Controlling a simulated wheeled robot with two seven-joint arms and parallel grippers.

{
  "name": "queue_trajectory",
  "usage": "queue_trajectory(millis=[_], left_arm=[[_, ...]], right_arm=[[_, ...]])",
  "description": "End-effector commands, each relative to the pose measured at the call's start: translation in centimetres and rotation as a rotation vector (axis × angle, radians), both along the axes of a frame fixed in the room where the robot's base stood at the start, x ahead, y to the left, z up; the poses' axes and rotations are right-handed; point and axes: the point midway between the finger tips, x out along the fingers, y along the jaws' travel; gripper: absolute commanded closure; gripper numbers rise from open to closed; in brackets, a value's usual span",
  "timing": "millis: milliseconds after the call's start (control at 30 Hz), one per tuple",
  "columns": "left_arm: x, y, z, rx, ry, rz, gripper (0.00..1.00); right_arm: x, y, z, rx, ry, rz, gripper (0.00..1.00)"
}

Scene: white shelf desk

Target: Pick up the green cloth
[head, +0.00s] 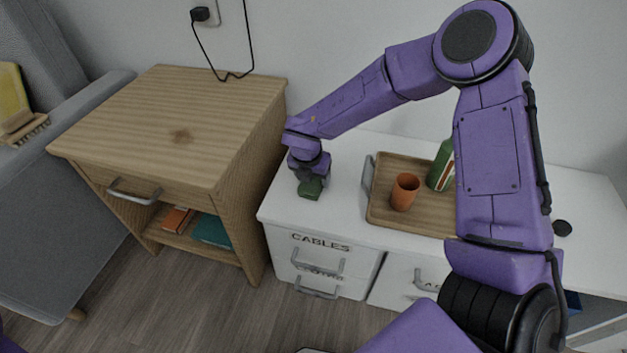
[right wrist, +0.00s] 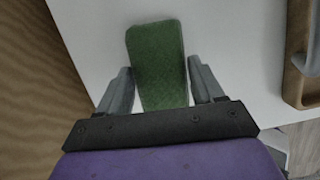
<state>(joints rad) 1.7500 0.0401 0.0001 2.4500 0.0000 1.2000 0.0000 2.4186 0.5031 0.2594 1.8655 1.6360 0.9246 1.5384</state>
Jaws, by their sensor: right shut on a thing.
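The green cloth (head: 310,188) is at the left end of the white desk top in the head view, directly below my right gripper (head: 311,178). In the right wrist view the cloth (right wrist: 158,65) is a folded green strip lying between the two grey fingers of my right gripper (right wrist: 160,85). The right gripper is shut on the cloth. Whether the cloth touches the desk top or is slightly above it I cannot tell. My left gripper is not in view.
A wooden tray (head: 383,200) with an orange cup (head: 404,192) and a green bottle (head: 440,168) stands right of the cloth on the white desk (head: 340,218). A wooden cabinet (head: 170,120) stands close on the left. A small black round thing (head: 562,228) lies far right.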

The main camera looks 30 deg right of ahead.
Motion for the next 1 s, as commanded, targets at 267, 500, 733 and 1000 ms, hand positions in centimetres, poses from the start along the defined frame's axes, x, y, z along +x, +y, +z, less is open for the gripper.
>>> queue_trajectory(millis=[267,500,733,1000], left_arm=[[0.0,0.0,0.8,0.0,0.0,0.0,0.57],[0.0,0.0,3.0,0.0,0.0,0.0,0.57],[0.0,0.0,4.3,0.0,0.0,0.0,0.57],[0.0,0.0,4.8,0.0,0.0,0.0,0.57]], right_arm=[[0.0,0.0,1.3,0.001,0.0,0.0,0.75],[-1.6,2.0,6.6,0.002,-0.002,0.005,0.75],[-5.8,6.7,11.0,-0.001,0.001,0.007,0.75],[-8.9,10.2,12.8,-0.001,0.001,0.002,0.75]])
